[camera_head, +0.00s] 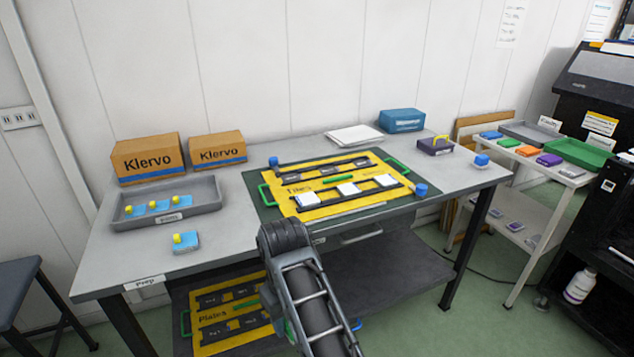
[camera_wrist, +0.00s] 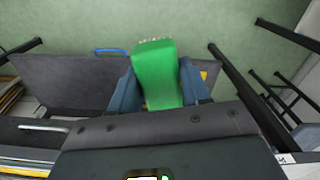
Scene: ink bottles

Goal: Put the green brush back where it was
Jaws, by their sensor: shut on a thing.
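The green brush (camera_wrist: 155,75) is upright in the wrist view, between the two blue-grey fingers of my gripper (camera_wrist: 160,88). The fingers are shut on its sides, and pale bristle tips show at its upper end. In the head view my arm reaches down in front of the table's front edge; my gripper and most or all of the brush are hidden behind it there. The wrist view shows the brush over the dark lower shelf (camera_wrist: 75,80) and green floor.
The table (camera_head: 105,255) holds a grey tray (camera_head: 118,222), two Klervo boxes (camera_head: 147,158) and a yellow Tiles board (camera_head: 290,178). Another yellow board, Plates (camera_head: 240,340), lies below. At right, a white cart (camera_head: 545,172) holds several coloured blocks, a grey tray and a green tray (camera_head: 590,158).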

